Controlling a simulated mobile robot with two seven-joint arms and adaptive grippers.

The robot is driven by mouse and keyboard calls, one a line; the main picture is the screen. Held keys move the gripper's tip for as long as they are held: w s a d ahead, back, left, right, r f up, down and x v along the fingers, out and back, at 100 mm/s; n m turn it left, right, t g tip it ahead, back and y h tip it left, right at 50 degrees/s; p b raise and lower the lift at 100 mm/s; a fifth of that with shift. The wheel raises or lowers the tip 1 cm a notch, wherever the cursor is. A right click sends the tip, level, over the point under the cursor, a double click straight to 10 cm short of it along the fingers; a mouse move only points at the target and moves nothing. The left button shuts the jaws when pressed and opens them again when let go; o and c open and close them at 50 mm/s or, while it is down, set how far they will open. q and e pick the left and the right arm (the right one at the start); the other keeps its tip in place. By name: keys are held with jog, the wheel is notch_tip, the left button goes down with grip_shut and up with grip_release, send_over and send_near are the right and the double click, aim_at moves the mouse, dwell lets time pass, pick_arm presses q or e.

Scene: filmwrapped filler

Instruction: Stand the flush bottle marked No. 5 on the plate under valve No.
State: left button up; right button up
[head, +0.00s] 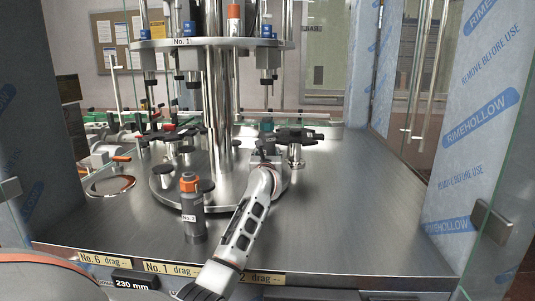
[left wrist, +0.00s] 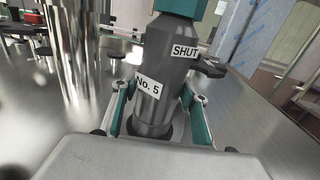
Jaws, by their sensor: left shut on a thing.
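My left gripper (head: 266,148) reaches in over the far right part of the round turntable (head: 228,190). It is shut on the No. 5 bottle (left wrist: 170,65), a dark grey bottle with a teal top and white labels reading "No. 5" and "SHUT". In the head view mostly its teal top (head: 266,125) shows above the gripper. The bottle is near upright, with a dark round shape under its base; I cannot tell whether it touches. Overhead, a steel ring (head: 205,43) carries valves; one label reads "No. 1" (head: 182,41). My right gripper is not in view.
A grey bottle with an orange cap (head: 191,208) stands at the turntable's front left. Dark round plates (head: 162,170) on posts surround the steel column (head: 221,110). Yellow "drag" labels (head: 171,269) line the front edge. The right side of the deck (head: 370,190) is clear.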

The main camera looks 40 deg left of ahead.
pick_arm(q)
jog(key=shift+f, duration=0.1)
dwell(1.1)
jog(key=o, duration=1.8)
jog(key=shift+f, duration=0.2)
jog(key=v, duration=1.2)
jog(key=shift+r, duration=0.15)
jog(key=shift+s, duration=0.1)
